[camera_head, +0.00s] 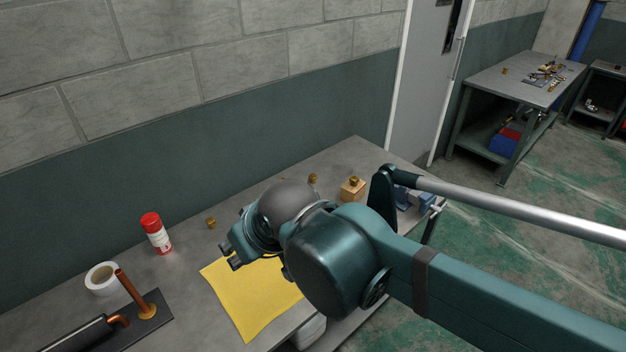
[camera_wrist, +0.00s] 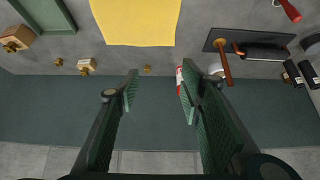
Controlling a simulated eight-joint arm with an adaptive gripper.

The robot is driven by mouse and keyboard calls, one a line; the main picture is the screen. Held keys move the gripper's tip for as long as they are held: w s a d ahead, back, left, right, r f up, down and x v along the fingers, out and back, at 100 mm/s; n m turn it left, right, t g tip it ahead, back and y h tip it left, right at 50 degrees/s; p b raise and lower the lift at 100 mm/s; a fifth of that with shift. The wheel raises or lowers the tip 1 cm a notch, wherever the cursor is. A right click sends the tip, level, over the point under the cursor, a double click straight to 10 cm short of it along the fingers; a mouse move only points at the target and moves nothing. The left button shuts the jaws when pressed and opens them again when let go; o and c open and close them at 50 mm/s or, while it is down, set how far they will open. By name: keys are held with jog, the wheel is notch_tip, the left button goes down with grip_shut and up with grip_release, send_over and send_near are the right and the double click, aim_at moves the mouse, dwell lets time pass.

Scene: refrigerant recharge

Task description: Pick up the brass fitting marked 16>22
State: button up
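Several small brass fittings are in view, and no marking can be read on any, so I cannot tell which is 16>22. One stands alone on the grey bench in the head view (camera_head: 211,222); it also shows in the wrist view (camera_wrist: 147,69). Another stands farther right on the bench (camera_head: 312,178), also in the wrist view (camera_wrist: 59,61). A larger brass piece (camera_head: 354,181) sits on a wooden block (camera_head: 352,194). My gripper (camera_head: 228,258) is above the bench near the yellow cloth; the wrist view shows its fingers (camera_wrist: 158,90) apart and empty.
The yellow cloth (camera_head: 250,292) lies on the bench. A red-and-white can (camera_head: 157,236), a white roll (camera_head: 102,279) and a dark plate with copper pipe (camera_head: 144,325) are at left. A wall (camera_head: 180,160) runs behind.

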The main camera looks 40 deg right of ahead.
jog(key=w+d+r+m+g+h, duration=0.1)
jog(key=w+d+r+m, duration=0.15)
jog(key=w+d, duration=0.4)
jog(key=w+d+r+m+g, duration=0.1)
jog(key=w+d+r+m, duration=0.15)
jog(key=w, duration=0.75)
jog(key=w+d+f+m+g, duration=0.1)
jog(key=w+d+f+m, duration=0.1)
jog(key=w+d, duration=0.55)
jog(key=w+d+f+m+g, duration=0.1)
jog(key=w+d+f+m, duration=0.1)
jog(key=w+d, duration=0.55)
jog(key=m+g+y, duration=0.1)
jog(key=m+g, duration=0.2)
jog(key=m, duration=0.5)
send_over(313, 174)
notch_tip(313, 174, down, 28)
jog(key=shift+w+r+b, duration=0.15)
jog(key=shift+r+b, duration=0.1)
jog(key=shift+b, duration=0.15)
jog(key=shift+d+f, duration=0.25)
jog(key=shift+f, duration=0.05)
